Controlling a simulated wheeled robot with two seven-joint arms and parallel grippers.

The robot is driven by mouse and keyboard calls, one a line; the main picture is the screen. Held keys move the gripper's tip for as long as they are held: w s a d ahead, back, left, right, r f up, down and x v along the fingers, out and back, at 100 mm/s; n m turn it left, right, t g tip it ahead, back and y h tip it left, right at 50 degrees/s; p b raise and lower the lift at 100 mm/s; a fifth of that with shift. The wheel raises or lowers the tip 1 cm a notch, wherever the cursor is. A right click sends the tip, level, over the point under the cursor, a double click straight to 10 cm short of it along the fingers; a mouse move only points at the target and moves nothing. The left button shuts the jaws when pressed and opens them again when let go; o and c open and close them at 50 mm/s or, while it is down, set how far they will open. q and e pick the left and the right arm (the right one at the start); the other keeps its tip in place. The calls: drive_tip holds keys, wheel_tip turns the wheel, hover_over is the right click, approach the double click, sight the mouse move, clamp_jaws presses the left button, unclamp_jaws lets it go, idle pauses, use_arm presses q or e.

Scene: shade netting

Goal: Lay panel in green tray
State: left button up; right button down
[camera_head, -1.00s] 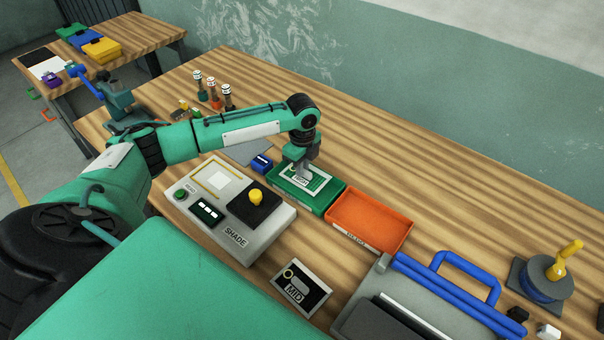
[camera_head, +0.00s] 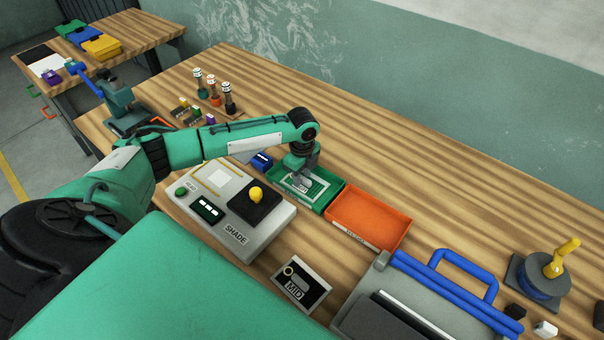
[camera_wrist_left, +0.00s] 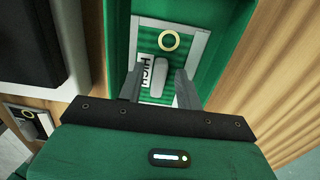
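The green tray (camera_head: 329,206) is on the workbench, left of the orange tray. A panel (camera_head: 318,193) with a pale frame, green netting, a ring and a grey grip lies inside it. In the left wrist view the panel (camera_wrist_left: 184,28) shows a HIGH label, and the green tray (camera_wrist_left: 226,45) surrounds it. My left gripper (camera_head: 303,182) is over the panel, pointing down. In the wrist view its fingers (camera_wrist_left: 160,88) stand apart on either side of the grip, with visible gaps. My right gripper is not in view.
The orange tray (camera_head: 385,206) is empty. A SHADE device (camera_head: 275,234) with a yellow knob stands in front. A MID panel (camera_head: 318,272) lies near the front edge. A grey case (camera_head: 395,277) with a blue handle is at right. The bench behind the trays is clear.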

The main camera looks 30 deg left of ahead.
sight(302, 177)
use_arm(q)
drive_tip(key=shift+r, duration=0.25)
wheel_tip(302, 177, up, 12)
drive_tip(key=b, duration=0.3)
drive_tip(key=shift+f, duration=0.1)
